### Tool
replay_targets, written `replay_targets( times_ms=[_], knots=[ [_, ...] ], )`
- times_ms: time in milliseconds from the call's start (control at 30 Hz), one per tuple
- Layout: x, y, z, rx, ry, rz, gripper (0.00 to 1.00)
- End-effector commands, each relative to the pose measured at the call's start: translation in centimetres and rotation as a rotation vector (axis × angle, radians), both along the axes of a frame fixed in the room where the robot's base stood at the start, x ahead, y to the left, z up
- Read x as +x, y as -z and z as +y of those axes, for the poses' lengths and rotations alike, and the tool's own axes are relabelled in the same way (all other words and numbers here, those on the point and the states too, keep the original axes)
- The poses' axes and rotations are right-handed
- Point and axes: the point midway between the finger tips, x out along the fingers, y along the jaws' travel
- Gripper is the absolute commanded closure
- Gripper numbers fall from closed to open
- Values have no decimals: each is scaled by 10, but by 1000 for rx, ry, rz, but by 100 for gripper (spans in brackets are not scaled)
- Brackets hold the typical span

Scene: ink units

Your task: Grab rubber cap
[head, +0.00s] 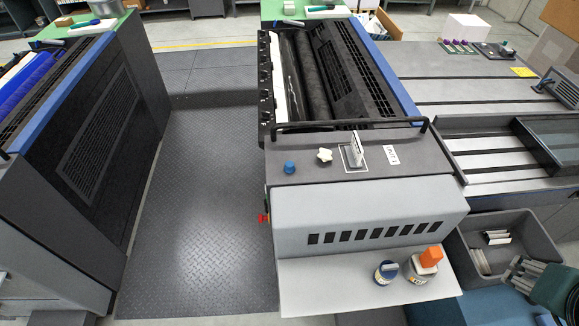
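A small blue round piece (290,167), which looks like the rubber cap, stands on the dark top panel (308,175) of the middle machine, near its left edge. What looks like my gripper (522,276) is at the lower right, dark green with grey ridged parts, over or beside the right edge of a grey bin. It is far from the blue piece and apart from it. The frame edge cuts off part of the arm, and the finger opening is unclear.
A grey bin (459,252) holds several pale strips. A jar with an orange top (430,257) and a blue-lidded jar (386,272) stand on the front shelf (330,288). An upright lever plate (355,150) and black rail (350,125) rise near the blue piece.

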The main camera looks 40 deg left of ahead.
Motion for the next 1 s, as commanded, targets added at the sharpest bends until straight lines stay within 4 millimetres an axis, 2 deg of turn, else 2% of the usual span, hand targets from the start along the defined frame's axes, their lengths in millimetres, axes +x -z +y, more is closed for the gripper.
replay_targets(
  times_ms=[267, 467, 1000],
  knots=[
    [6, -5, 8, -6, -28, 11, 63],
    [22, -15, 29, -21, -95, 40, 63],
    [76, -39, 126, -91, -366, 149, 63]
  ],
)
